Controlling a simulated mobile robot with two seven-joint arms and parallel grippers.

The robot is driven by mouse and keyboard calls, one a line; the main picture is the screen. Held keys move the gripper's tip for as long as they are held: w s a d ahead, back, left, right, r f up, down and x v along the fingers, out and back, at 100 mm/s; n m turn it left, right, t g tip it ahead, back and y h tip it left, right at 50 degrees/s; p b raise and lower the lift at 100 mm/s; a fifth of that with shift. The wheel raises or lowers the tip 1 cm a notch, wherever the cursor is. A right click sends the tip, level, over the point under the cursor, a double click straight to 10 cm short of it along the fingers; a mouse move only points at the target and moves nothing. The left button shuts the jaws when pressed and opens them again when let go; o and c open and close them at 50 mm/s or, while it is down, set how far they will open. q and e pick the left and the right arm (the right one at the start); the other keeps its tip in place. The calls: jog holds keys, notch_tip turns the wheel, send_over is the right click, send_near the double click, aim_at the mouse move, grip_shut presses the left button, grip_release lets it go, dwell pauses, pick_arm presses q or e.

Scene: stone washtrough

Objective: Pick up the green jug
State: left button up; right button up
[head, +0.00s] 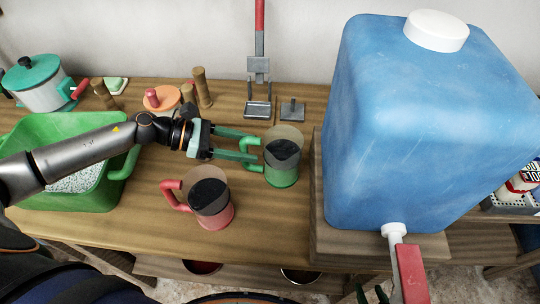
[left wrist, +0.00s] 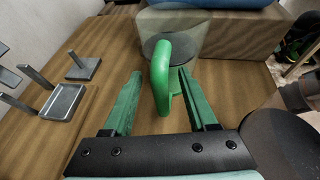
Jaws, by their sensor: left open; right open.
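The green jug (head: 283,172) stands upright on the wooden counter, with a see-through upper part and dark contents. Its green handle points left, toward my left gripper (head: 256,147). In the left wrist view, the handle (left wrist: 162,72) stands between the spread green fingers of my left gripper (left wrist: 159,74), with a gap visible on the right side. The fingers are open and not closed on it. The jug's body lies just beyond the handle. My right gripper (head: 373,294) shows only as green fingertips at the bottom edge of the head view; it is open, and the rest is hidden.
A pink jug (head: 212,207) stands nearby, front left of the green one. A large blue water container (head: 420,130) with a red-handled tap (head: 411,275) stands on a wooden block to the right. A green basin (head: 40,133) is left; metal holders (head: 258,108) stand behind.

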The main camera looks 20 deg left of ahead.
pick_arm(q)
grip_shut()
dwell(0.3)
dwell(0.3)
